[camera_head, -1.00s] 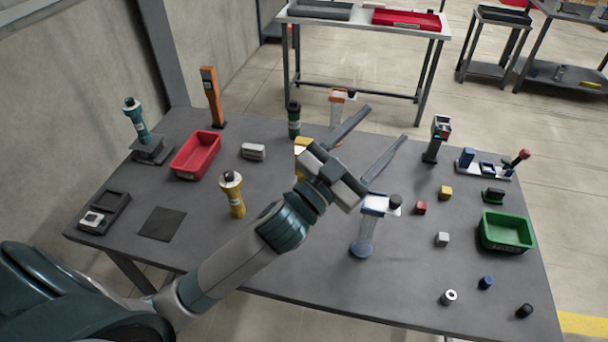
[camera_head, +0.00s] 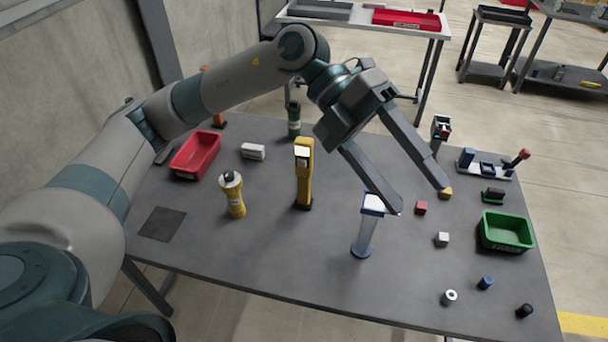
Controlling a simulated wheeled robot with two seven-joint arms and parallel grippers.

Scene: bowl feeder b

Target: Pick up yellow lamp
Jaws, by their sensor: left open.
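A tall yellow upright unit (camera_head: 304,180) with a bright white face near its top stands on a dark foot mid-table. A shorter yellow cylinder (camera_head: 234,199) with a black top and pale neck stands to its left. I cannot tell for sure which one is the lamp. My left gripper (camera_head: 421,198) is open and empty, to the right of both, with its fingers pointing down and right. One fingertip overlaps the top of a clear column with a blue base (camera_head: 364,238); I cannot tell whether they touch. My right gripper is not in view.
A red bin (camera_head: 196,154), a white block (camera_head: 253,151) and a dark green cylinder (camera_head: 294,118) stand around the yellow things. A green bin (camera_head: 507,232) and several small blocks lie at the right. The table between the two yellow things is clear.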

